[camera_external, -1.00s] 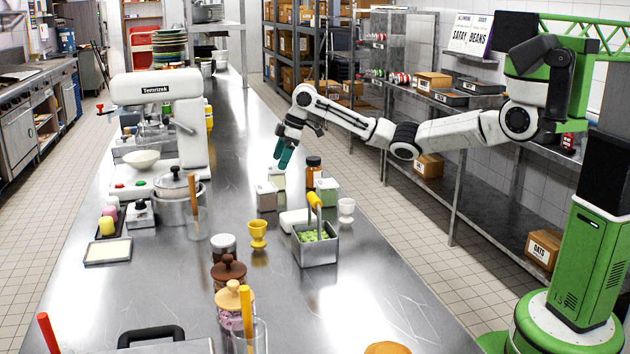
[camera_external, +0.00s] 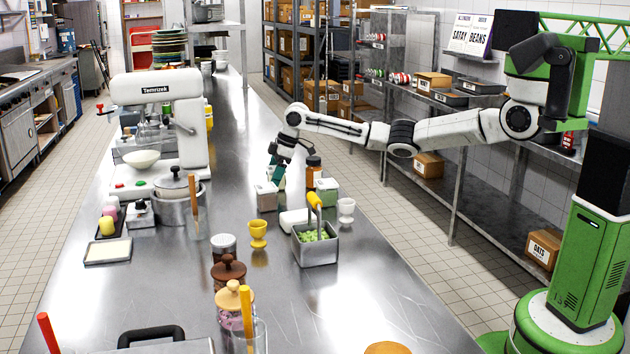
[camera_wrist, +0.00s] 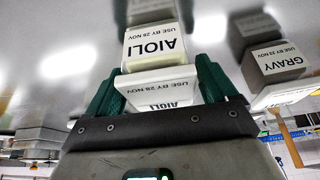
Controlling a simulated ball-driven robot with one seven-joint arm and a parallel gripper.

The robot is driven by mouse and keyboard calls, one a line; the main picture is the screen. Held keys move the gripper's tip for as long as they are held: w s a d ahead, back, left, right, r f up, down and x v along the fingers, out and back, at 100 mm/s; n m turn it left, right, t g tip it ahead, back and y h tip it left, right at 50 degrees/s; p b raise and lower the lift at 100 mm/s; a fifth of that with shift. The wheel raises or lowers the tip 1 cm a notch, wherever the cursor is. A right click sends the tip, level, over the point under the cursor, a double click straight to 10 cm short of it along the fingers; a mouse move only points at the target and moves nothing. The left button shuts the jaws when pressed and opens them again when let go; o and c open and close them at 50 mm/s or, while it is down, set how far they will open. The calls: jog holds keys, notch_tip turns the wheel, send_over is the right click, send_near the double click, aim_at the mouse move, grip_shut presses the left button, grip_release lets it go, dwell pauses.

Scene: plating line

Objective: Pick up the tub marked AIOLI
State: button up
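The tub marked AIOLI (camera_wrist: 155,48) is in the middle of the wrist view, upside down in the picture, with a white lid that is also marked AIOLI. The green fingers of my gripper (camera_wrist: 160,82) stand on either side of the lid, spread apart and close to its edges. I cannot see clearly whether they touch it. In the external view my gripper (camera_external: 277,174) points down low among the tubs on the steel counter. The AIOLI label cannot be read there, and the fingers partly hide the tub behind them.
A tub marked GRAVY (camera_wrist: 275,62) stands close beside, to the right in the wrist view. In the external view a brown bottle (camera_external: 313,172), a green-tinted tub (camera_external: 327,192) and a steel pan (camera_external: 316,250) stand nearby. The counter's front right is mostly clear.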

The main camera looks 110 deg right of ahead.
jog(key=c, duration=1)
jog(key=shift+r, duration=0.1)
